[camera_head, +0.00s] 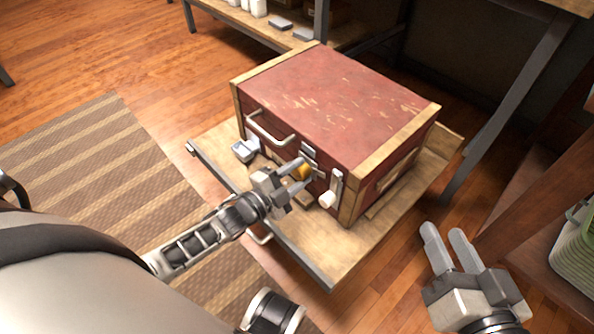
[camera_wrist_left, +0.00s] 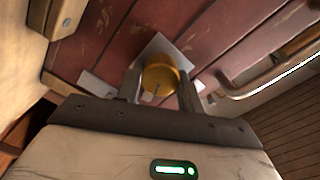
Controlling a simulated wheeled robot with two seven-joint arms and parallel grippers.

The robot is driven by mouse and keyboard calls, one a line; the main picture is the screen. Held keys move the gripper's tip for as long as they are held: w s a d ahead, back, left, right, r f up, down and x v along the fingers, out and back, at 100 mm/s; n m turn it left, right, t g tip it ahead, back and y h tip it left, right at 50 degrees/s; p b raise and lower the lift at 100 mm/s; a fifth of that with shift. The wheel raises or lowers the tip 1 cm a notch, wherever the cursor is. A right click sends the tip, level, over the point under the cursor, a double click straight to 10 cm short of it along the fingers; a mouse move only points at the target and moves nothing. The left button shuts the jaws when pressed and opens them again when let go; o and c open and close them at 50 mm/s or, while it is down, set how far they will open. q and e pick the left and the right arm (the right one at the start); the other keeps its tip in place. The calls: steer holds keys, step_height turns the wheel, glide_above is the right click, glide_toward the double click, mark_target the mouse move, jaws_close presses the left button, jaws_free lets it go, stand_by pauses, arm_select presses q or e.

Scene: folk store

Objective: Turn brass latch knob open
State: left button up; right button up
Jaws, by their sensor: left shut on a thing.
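The brass latch knob (camera_head: 301,170) is on the front face of a worn red chest (camera_head: 340,95) with pale wooden edges. In the left wrist view the round knob (camera_wrist_left: 162,78) sits on a grey metal plate, between the two fingers. My left gripper (camera_head: 300,176) is shut on the knob, and its fingers partly hide it in the head view. My right gripper (camera_head: 448,240) is away from the chest at the lower right, its two fingers a little apart and empty.
The chest stands on a low wooden platform (camera_head: 300,245). A metal handle (camera_head: 268,128) and a white-ended lever (camera_head: 330,192) are on its front, either side of the knob. A grey-white object (camera_head: 245,150) lies by the front left. A striped rug (camera_head: 95,150) covers the floor at left.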

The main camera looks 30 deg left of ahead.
arm_select(q)
steer(key=shift+f+m, duration=0.1)
steer(key=shift+m, duration=1.7)
arm_select(e)
steer(key=shift+f, duration=0.15)
arm_select(q)
steer(key=o, duration=1)
steer(key=shift+s+a, duration=0.15)
steer(key=shift+s, duration=0.35)
steer(key=shift+p+v, duration=1.75)
steer(key=shift+v, duration=5.7)
arm_select(e)
steer(key=shift+s+d+f+n+g+h, duration=0.3)
steer(key=shift+d+f+n+g+h, duration=0.3)
steer(key=shift+f+n+h, duration=0.1)
